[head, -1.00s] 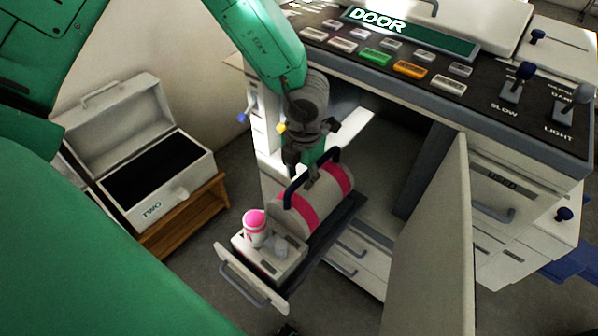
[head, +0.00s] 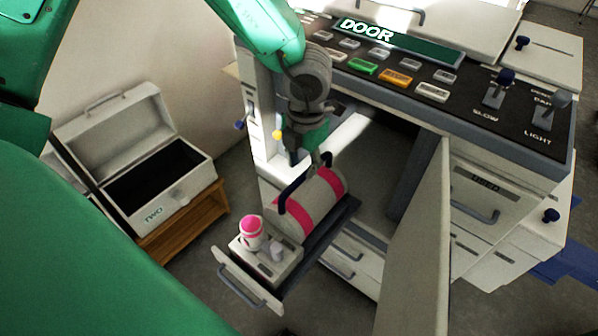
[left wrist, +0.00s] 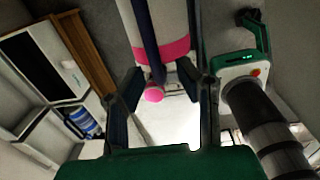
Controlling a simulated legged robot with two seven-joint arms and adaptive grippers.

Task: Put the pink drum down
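The pink drum (head: 320,198) is a pale grey cylinder with pink bands and a dark blue handle. It lies on its side on the pulled-out dark tray (head: 343,217), behind a small pink-and-white bottle (head: 250,232). My left gripper (head: 308,160) is just above the drum, at the far end of its handle. In the left wrist view its fingers (left wrist: 166,105) are spread wide, with the drum (left wrist: 176,48) and handle beyond them. I see no finger closed on the handle. My right gripper is not in view.
A white case marked TWO (head: 160,190) stands open on a wooden stand at left. The control panel (head: 420,75) with buttons and levers is at upper right. An open cabinet door (head: 415,240) stands right of the tray.

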